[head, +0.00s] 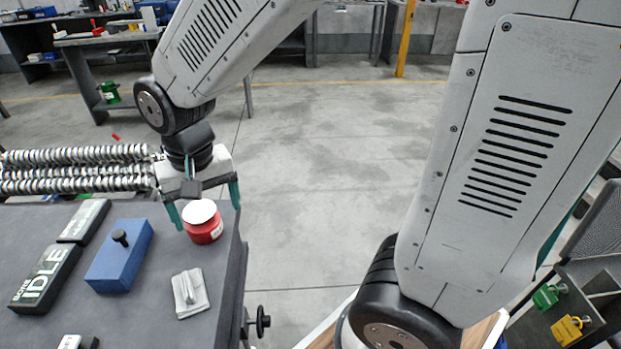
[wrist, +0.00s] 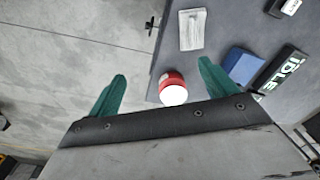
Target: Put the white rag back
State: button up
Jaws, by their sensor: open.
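The white rag (head: 190,293) lies folded on the dark grey table (head: 222,262), near its right edge in the head view. It also shows at the top of the wrist view (wrist: 192,30). My gripper (head: 206,214), with teal fingers, is open above a red tin with a white lid (head: 204,226), beyond the rag in the head view. In the wrist view, the red tin (wrist: 173,88) appears between the two fingers (wrist: 161,68), closer to the right one. I cannot tell how high the fingers are above it. Nothing is held.
A blue block with a black knob (head: 120,262) and a black box marked IDLE (head: 46,278) stand left of the rag. Open floor lies right of the table.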

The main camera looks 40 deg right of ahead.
jog(key=s+d+r+n, duration=0.1)
jog(key=s+d+r, duration=0.3)
jog(key=s+d, duration=0.2)
jog(key=s+d+r+n+t, duration=0.1)
jog(key=s+d+r, duration=0.4)
jog(key=s, duration=0.4)
jog(key=shift+s+d+r, duration=0.2)
jog(key=shift+s+d, duration=0.1)
jog(key=shift+d, duration=0.05)
dwell(0.6)
